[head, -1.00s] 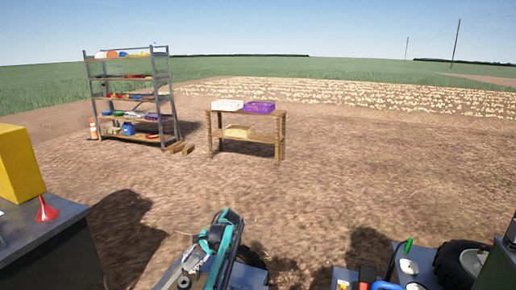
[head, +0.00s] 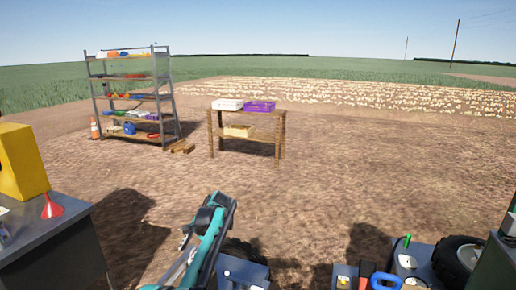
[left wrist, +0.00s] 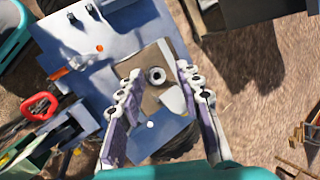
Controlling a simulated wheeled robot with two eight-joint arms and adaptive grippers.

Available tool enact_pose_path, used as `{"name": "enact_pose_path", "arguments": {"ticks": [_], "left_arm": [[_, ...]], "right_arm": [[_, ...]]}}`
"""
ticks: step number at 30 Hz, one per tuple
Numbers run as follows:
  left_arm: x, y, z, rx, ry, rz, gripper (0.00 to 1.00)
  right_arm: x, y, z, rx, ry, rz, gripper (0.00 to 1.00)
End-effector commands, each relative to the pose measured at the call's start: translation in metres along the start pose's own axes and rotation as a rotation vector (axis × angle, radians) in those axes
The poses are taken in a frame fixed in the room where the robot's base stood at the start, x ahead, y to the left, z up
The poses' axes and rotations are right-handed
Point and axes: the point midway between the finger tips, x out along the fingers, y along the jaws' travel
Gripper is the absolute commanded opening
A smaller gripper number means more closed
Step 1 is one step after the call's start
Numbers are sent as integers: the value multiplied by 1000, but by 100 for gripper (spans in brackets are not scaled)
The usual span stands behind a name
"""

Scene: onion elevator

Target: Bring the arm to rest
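My left arm (head: 212,228), teal and grey, reaches up from the bottom middle of the head view, bent at its top. My left gripper (left wrist: 160,72) shows in the left wrist view with its two purple-padded fingers spread apart. Nothing is held between them. Behind the fingers is a blue-grey surface with a brown plate (left wrist: 152,98) bearing a round fitting. I cannot tell how far the fingers are from it. My right gripper is not in view.
A wooden table (head: 247,135) carries a white crate (head: 228,104) and a purple crate (head: 260,106). A metal shelf (head: 152,97) stands left of it. A grey bench (head: 50,235) with a red funnel (head: 53,207) is at near left. Bare ground beyond my arm is open.

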Motion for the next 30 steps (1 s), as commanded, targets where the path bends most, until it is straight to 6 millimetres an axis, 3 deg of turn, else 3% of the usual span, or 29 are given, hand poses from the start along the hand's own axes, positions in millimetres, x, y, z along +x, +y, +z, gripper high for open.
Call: {"name": "enact_pose_path", "arguments": {"ticks": [8,15,22,30], "left_arm": [[-68,13,73,-139,177,52,35],[-107,57,149,-285,340,117,35],[-116,120,220,-438,489,194,35],[-94,206,281,-620,647,292,35]], "right_arm": [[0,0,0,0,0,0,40],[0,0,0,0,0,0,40],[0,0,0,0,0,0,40],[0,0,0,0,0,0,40]]}}
